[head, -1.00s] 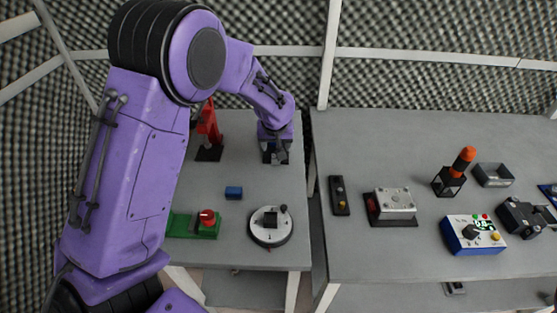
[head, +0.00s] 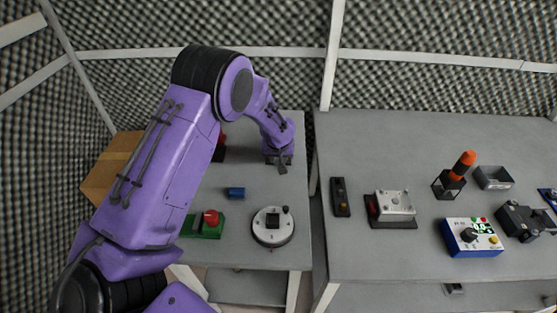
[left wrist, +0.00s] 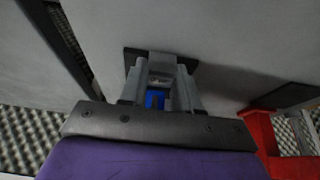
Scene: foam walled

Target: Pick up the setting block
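My left gripper (head: 278,157) is low at the back right of the left table, pointing down. In the left wrist view its fingers (left wrist: 162,88) stand on either side of a small piece with a blue part (left wrist: 155,99) and grey part, above a dark base plate (left wrist: 132,57). This may be the setting block; I cannot tell whether the fingers press on it. A separate small blue block (head: 236,193) lies on the table nearer me, apart from the gripper. My right gripper is not in view.
The left table (head: 255,228) also holds a round dial fixture (head: 272,236) and a green base with a red button (head: 209,220). A red thing (left wrist: 262,130) stands beside the gripper. The right table (head: 380,140) holds several devices. A cardboard box (head: 104,172) is at left.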

